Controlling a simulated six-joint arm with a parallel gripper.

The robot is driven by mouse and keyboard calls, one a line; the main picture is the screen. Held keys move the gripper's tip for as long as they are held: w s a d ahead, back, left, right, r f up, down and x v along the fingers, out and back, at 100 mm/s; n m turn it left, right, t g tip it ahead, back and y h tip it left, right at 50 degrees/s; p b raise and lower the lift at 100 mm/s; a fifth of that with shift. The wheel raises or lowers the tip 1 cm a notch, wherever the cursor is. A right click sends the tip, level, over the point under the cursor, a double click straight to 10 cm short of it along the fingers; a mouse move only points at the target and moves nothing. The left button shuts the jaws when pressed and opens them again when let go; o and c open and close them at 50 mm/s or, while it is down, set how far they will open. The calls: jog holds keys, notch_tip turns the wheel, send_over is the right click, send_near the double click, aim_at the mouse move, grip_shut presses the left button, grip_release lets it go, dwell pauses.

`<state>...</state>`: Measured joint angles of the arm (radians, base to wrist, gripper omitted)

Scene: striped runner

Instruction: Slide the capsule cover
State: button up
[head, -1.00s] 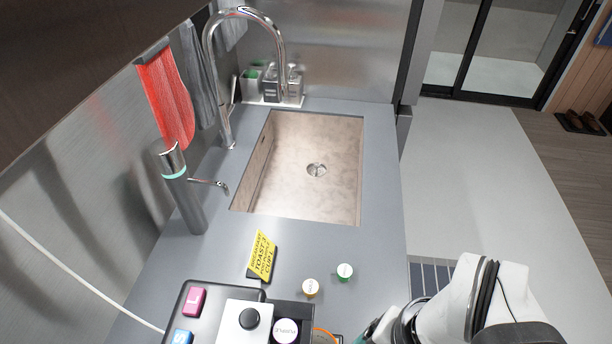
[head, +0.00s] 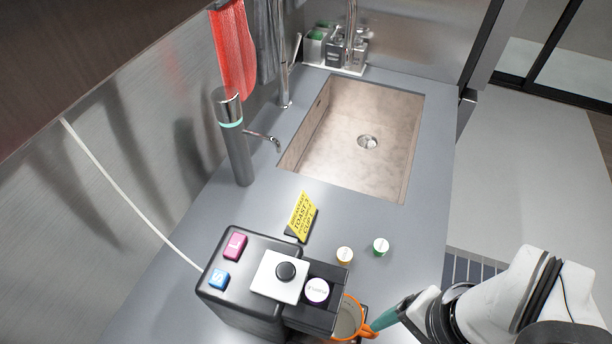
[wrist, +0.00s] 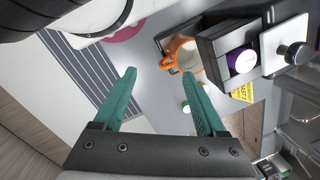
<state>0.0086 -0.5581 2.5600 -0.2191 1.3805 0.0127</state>
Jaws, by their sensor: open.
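A black coffee machine (head: 230,305) stands on the counter. Its capsule cover is a white square plate (head: 268,289) with a round black knob (head: 286,271). The cover lies left of a purple-rimmed capsule (head: 316,291), which shows exposed in the machine's black front part. In the wrist view, the cover (wrist: 273,47) and its knob (wrist: 293,54) are at the upper right, beside the capsule (wrist: 241,60). My gripper (wrist: 159,74) is open and empty, its teal fingers apart. In the head view, my gripper (head: 378,324) is right of the machine, near an orange cup (head: 347,320); contact is unclear.
The cup (wrist: 170,62) stands beside the machine's front part. Two small capsules, orange-rimmed (head: 345,255) and green-rimmed (head: 380,246), sit behind it. A yellow sign (head: 302,215) stands behind the machine. The sink (head: 355,140) lies farther back; counter between is mostly clear.

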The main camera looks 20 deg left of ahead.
dwell(0.3)
jog(key=shift+c, duration=0.5)
jog(key=w+a+r+n, duration=0.1)
jog(key=a, duration=0.1)
jog(key=w+a+r+n, duration=0.1)
jog(key=a+r, duration=0.1)
jog(key=w+a+r+n+h, duration=0.1)
jog(key=w+a+r, duration=0.1)
jog(key=shift+a, duration=0.2)
jog(key=shift+c, duration=0.3)
notch_tip(320, 180, up, 4)
jog(key=n, duration=0.3)
send_over(285, 270)
jog(key=shift+w+d+r+h, duration=0.1)
jog(key=shift+d+r+h, duration=0.05)
jog(key=shift+d+h, duration=0.25)
jog(key=f, duration=0.6)
jog(key=shift+a+f, duration=0.25)
jog(key=shift+a, duration=0.1)
jog(key=shift+f, duration=0.35)
jog(key=shift+c, duration=0.2)
grip_shut()
